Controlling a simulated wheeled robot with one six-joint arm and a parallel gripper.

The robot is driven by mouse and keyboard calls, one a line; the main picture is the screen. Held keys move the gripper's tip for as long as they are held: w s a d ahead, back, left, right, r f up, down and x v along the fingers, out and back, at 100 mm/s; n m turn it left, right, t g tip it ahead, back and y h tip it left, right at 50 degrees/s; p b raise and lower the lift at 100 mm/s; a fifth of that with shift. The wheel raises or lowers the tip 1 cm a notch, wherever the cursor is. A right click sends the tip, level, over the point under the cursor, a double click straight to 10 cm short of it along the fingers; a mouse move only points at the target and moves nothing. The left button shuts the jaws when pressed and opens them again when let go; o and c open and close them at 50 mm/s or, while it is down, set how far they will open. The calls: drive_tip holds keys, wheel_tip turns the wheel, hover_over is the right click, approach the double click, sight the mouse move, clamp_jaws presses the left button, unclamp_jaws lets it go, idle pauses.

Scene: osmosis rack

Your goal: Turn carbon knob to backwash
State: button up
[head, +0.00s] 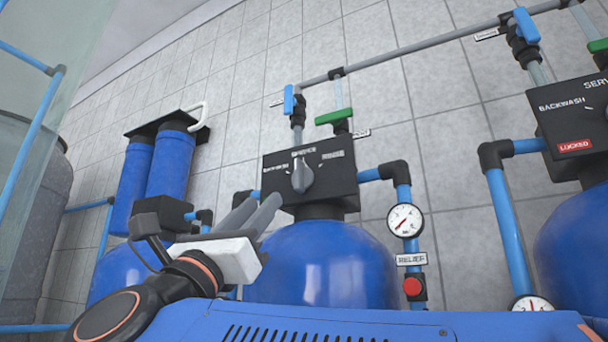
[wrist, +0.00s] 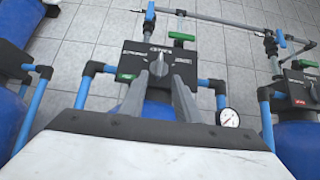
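A grey knob (head: 301,176) sits on a black valve head (head: 340,178) above a blue tank (head: 325,265). Its narrow end points up at the middle label, which seems to read SERVICE. The left label seems to read BACKWASH; the right one is too small to read surely. No carbon label is legible. My gripper (head: 262,200) is left of and below the knob in the head view, apart from it and empty. In the wrist view my two fingers (wrist: 160,78) are spread, with the knob (wrist: 154,70) showing between and beyond their tips.
A second black valve head (head: 572,125) with a red LOCKED tag stands at right. A gauge (head: 405,220) and a red relief button (head: 412,287) are right of the middle tank. Blue filter housings (head: 168,165) hang at left. Blue pipes flank the valve head.

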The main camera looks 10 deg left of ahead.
sight(295, 167)
drive_tip(key=x, duration=1.7)
drive_tip(key=shift+w+d+r, duration=0.1)
drive_tip(key=shift+w+d, duration=0.05)
clamp_jaws()
